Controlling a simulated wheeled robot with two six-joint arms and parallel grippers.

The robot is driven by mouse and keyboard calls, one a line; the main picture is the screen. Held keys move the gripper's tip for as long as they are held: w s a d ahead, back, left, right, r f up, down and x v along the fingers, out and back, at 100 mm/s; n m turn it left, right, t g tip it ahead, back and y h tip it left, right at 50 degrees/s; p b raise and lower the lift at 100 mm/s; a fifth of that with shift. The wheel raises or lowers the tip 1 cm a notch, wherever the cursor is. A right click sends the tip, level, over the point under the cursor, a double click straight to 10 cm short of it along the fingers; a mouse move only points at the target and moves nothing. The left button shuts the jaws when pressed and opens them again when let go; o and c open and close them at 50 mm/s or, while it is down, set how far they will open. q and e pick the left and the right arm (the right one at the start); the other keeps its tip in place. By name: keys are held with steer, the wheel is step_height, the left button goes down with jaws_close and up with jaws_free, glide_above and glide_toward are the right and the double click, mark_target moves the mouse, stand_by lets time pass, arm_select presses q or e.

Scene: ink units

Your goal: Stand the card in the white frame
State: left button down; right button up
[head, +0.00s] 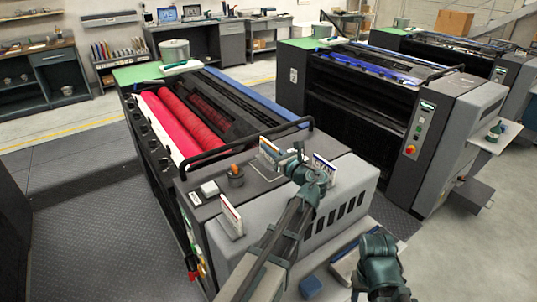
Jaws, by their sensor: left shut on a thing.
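My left gripper (291,160) is over the grey end top of the near press, with its jaws partly hidden by its own wrist. It appears shut on a small upright card (268,149) with orange and blue on it, just left of the jaws. Whether the card touches the surface below is unclear. A white frame-like stand (230,217) with a red-topped face stands at the near left of the end top. Another white stand (324,169) with a dark blue face is just right of my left wrist. My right gripper (377,247) is low at the bottom right, its fingers not clear.
The near press has pink and red rollers (178,120) and a black rail (250,145). A small dark cup (235,176) with an orange top and a white block (209,188) share the end top. A blue block (311,287) lies lower, near my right arm.

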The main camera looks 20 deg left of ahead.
arm_select(q)
steer(key=shift+w+a+f+b, duration=0.2)
steer(key=shift+w+a, duration=0.15)
steer(key=shift+w, duration=0.25)
steer(key=shift+w+a+f+b, duration=0.1)
steer(key=shift+w+a+f, duration=0.15)
steer(key=shift+w, duration=0.3)
steer(key=f+b, duration=0.2)
steer(key=b, duration=0.1)
steer(key=shift+s+f, duration=0.2)
steer(key=shift+f, duration=0.2)
steer(key=shift+d+f, duration=0.1)
steer(key=shift+f, duration=0.15)
steer(key=c, duration=0.9)
jaws_free()
steer(key=shift+c, duration=0.2)
steer(key=shift+r, duration=0.25)
steer(key=v, duration=1.2)
